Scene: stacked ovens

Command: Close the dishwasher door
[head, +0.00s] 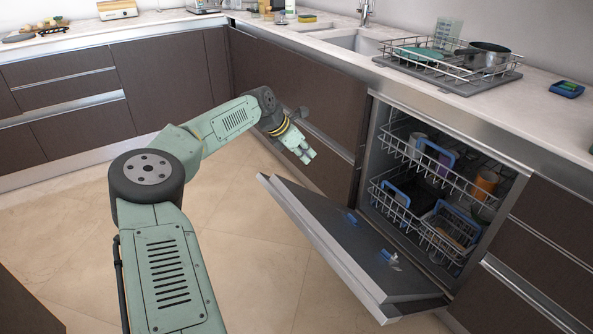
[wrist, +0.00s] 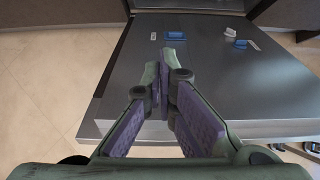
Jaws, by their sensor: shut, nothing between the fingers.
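The dishwasher door (head: 350,245) is open, tilted down and outward from the dishwasher, with its inner face up. In the wrist view the door (wrist: 215,85) fills the middle, its front edge crossing behind my fingers. My gripper (head: 308,155) is shut and empty, above and behind the door's far upper corner in the head view. In the wrist view my gripper (wrist: 165,60) shows its fingers together over the inner face. I cannot tell whether it touches the door. The dishwasher racks (head: 425,190) hold dishes and sit inside the cavity.
A counter (head: 540,110) with a dish rack (head: 450,62) and a pot (head: 485,57) runs above the dishwasher. Brown cabinets (head: 300,80) line the wall beside it. The tiled floor (head: 250,270) in front of the door is clear.

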